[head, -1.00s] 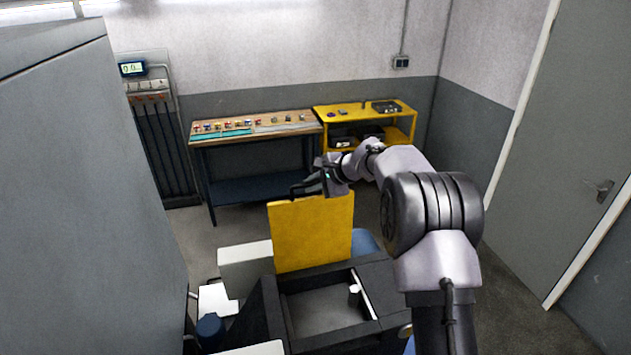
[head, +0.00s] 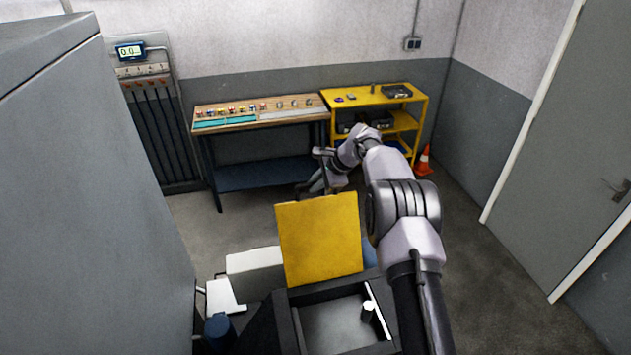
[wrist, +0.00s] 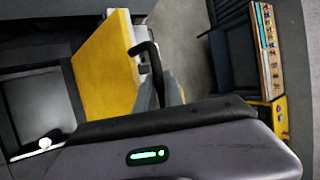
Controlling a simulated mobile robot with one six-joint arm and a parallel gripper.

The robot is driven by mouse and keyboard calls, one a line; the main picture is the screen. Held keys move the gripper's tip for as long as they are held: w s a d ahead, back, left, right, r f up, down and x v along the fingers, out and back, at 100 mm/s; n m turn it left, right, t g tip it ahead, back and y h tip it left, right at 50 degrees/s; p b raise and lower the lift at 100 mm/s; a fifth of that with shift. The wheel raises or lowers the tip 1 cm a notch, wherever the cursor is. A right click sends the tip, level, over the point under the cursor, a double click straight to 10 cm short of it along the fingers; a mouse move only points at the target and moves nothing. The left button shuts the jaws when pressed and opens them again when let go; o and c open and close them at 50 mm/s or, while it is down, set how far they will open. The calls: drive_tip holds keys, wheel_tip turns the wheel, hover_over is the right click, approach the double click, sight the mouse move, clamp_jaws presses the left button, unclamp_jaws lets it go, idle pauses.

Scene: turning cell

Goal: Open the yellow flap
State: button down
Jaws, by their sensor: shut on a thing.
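The yellow flap (head: 320,240) stands raised, close to upright, at the back of an open dark bin (head: 340,322). In the wrist view the flap (wrist: 105,68) stands beside the bin's dark opening. My gripper (head: 312,186) is at the flap's upper edge, on its far side. In the wrist view a black curved piece (wrist: 148,52) juts from the flap's edge at my gripper. My gripper is shut on the flap at that edge; the exact contact of the fingertips is hard to make out.
A small white-topped peg (head: 368,310) stands inside the bin. A large grey cabinet (head: 90,210) fills the left side. A workbench (head: 265,134) and yellow shelf cart (head: 375,97) stand at the back wall. An orange cone (head: 424,160) is beside the cart. Floor on the right is clear.

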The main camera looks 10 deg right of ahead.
drive_tip(key=shift+s+f, duration=0.1)
drive_tip(key=shift+f, duration=0.2)
drive_tip(key=c, duration=1.5)
unclamp_jaws()
drive_tip(key=shift+a, duration=0.1)
drive_tip(key=shift+o, duration=0.2)
drive_tip(key=shift+r, duration=0.1)
drive_tip(key=shift+r, duration=0.25)
drive_tip(key=b+v, duration=0.4)
drive_tip(key=v, duration=1.3)
